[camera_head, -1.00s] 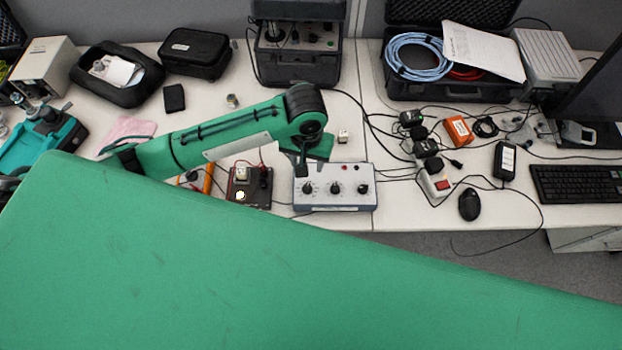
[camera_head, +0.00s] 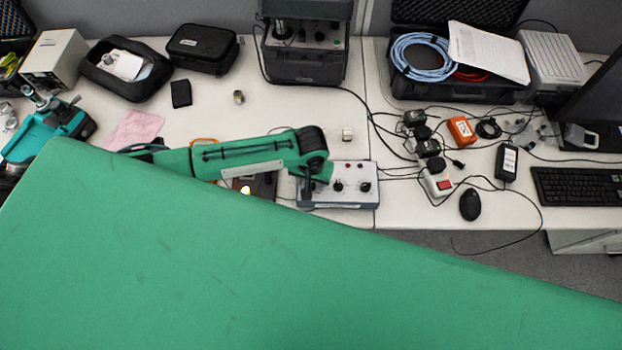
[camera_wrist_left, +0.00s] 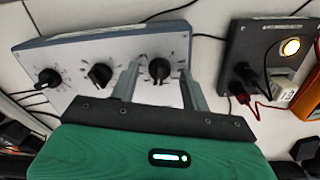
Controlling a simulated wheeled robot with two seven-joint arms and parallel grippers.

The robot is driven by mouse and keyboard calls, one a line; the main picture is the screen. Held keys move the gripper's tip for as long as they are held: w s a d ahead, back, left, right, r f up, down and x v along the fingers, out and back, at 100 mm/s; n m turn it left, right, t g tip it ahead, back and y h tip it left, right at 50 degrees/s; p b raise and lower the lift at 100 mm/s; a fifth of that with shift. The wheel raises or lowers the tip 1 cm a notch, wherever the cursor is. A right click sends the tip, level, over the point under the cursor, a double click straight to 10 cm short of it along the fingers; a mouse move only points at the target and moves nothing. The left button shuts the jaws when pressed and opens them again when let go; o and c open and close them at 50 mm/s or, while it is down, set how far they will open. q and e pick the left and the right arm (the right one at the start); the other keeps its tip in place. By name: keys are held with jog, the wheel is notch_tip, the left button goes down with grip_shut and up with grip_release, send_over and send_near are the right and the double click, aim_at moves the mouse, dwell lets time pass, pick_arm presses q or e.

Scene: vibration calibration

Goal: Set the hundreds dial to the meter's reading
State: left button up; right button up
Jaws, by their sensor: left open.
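The grey dial box (camera_head: 362,200) stands near the table's front edge, with three black knobs on its face. It also shows in the left wrist view (camera_wrist_left: 60,58). My left gripper (camera_wrist_left: 160,82) is open, its fingers on either side of the knob (camera_wrist_left: 159,68) at that view's right end; I cannot tell whether they touch it. In the head view my left gripper (camera_head: 306,194) covers the box's left end. The knob labels are too small to read. An orange-edged meter (camera_wrist_left: 308,98) is cut off in the wrist view; its reading is not visible. My right gripper is out of view.
A dark box with a lit lamp (camera_wrist_left: 290,47) and plugged leads stands beside the dial box. Cables, a power strip (camera_head: 437,183) and a mouse (camera_head: 469,204) lie to the right.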

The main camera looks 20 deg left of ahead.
pick_arm(q)
jog(key=shift+c, duration=0.2)
jog(key=c, duration=0.8)
jog(key=shift+c, duration=0.8)
jog(key=shift+r+n+p, duration=0.25)
jog(key=shift+n+p, duration=0.15)
jog(key=shift+p, duration=0.4)
jog(key=n+p, duration=0.2)
jog(key=p, duration=0.1)
jog(key=shift+s+d+n+p, duration=0.1)
jog(key=shift+n+p, duration=0.2)
jog(key=shift+p, duration=0.1)
jog(key=shift+n+p, duration=0.8)
jog(key=shift+p, duration=0.15)
jog(key=shift+f+n+p, duration=0.2)
jog(key=shift+n+p, duration=0.2)
jog(key=shift+n, duration=0.1)
